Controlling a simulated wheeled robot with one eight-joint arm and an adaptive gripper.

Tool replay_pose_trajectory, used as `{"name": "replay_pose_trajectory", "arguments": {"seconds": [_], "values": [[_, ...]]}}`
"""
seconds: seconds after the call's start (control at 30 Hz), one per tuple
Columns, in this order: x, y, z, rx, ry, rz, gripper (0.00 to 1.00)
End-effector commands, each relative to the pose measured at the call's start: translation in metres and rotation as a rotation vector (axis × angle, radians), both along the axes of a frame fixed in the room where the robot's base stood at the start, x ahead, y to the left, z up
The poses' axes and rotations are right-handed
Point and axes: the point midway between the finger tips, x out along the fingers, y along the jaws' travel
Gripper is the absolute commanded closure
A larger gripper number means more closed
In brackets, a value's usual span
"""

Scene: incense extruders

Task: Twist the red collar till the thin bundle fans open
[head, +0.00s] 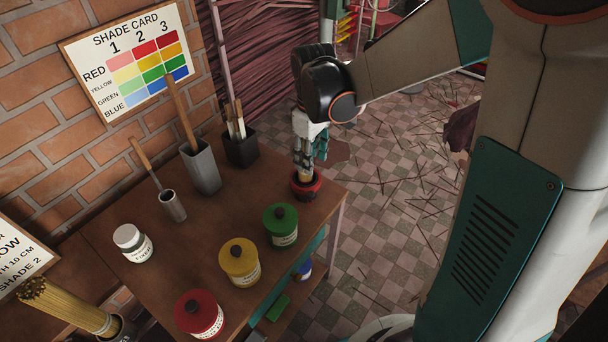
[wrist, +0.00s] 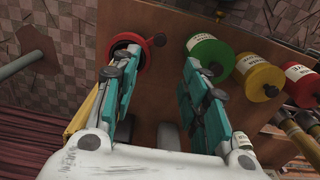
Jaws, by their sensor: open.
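A red ring-shaped collar (head: 316,191) with a dark inside sits at the table's right corner in the head view. My gripper (head: 311,163) is right above the collar, pointing down. In the wrist view my gripper (wrist: 152,75) is open, with bare tabletop between its teal fingers. A yellow strip (wrist: 84,112) shows beside the left finger; I cannot tell whether it is the thin bundle. The fingers hide part of the collar.
Green (head: 281,223), yellow (head: 239,262) and red (head: 200,314) jars stand along the table (head: 150,200). A white jar (head: 132,242), a grey holder (head: 201,170) and a black brush holder (head: 241,150) stand behind. Yellow sticks (head: 62,304) stand at lower left.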

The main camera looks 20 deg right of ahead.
Motion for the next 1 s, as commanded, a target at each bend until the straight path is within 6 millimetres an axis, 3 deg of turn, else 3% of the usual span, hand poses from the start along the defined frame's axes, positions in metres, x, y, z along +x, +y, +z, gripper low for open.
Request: {"name": "replay_pose_trajectory", "arguments": {"seconds": [0.6, 0.8, 1.0], "values": [[0.0, 0.0, -0.109, 0.0, -0.001, -0.002, 0.59], [0.0, 0.0, -0.129, 0.0, -0.001, -0.002, 0.59], [-0.001, 0.0, -0.134, 0.0, -0.001, -0.002, 0.59]]}}
